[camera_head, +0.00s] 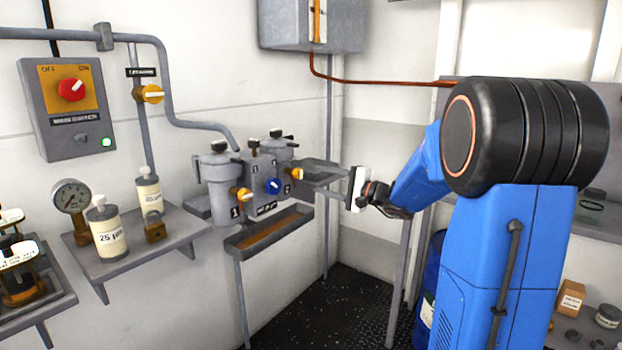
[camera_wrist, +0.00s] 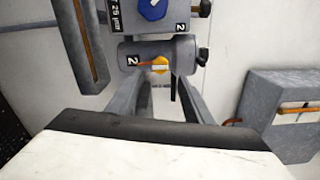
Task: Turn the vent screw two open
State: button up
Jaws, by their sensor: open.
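Filter housing two (camera_head: 280,153) stands at the back right of the grey wall-mounted filter unit. A black handle on its lid (camera_head: 276,133) looks like vent screw two; in the wrist view a dark piece at the housing's right end (camera_wrist: 203,55) may be the same screw. The housing, marked 2, lies sideways in the wrist view (camera_wrist: 135,53), with a yellow knob (camera_wrist: 160,65). My gripper (camera_head: 312,172) is open and empty, to the right of the housing, its fingers pointing toward it. In the wrist view its two grey fingers (camera_wrist: 168,92) reach toward the housing, apparently apart from the screw.
A blue selector knob (camera_head: 273,186) sits between the housings, with housing one (camera_head: 219,175) to the left. A drip tray (camera_head: 268,232) hangs below. A grey box (camera_head: 312,25) is above on the wall. A shelf (camera_head: 135,246) with bottles stands left.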

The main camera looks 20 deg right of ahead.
jog(key=v, duration=0.7)
jog(key=shift+s, duration=0.1)
jog(key=s+a+f+n+g, duration=0.45)
jog(key=s+a, duration=0.35)
jog(key=a, duration=0.2)
jog(key=s+a+f+n+g, duration=0.3)
jog(key=s+a+g, duration=0.2)
jog(key=s+a, duration=0.45)
jog(key=s+d+f+n+h, duration=0.2)
jog(key=s+f+n+h, duration=0.1)
jog(key=s, duration=0.6)
jog(key=s+d+f+n+g+h, duration=0.1)
jog(key=s+d+f+n+h, duration=0.2)
jog(key=s+h, duration=0.3)
jog(key=s+f, duration=0.1)
jog(key=s, duration=0.3)
jog(key=shift+s+f, duration=0.25)
jog(key=shift+f, duration=0.1)
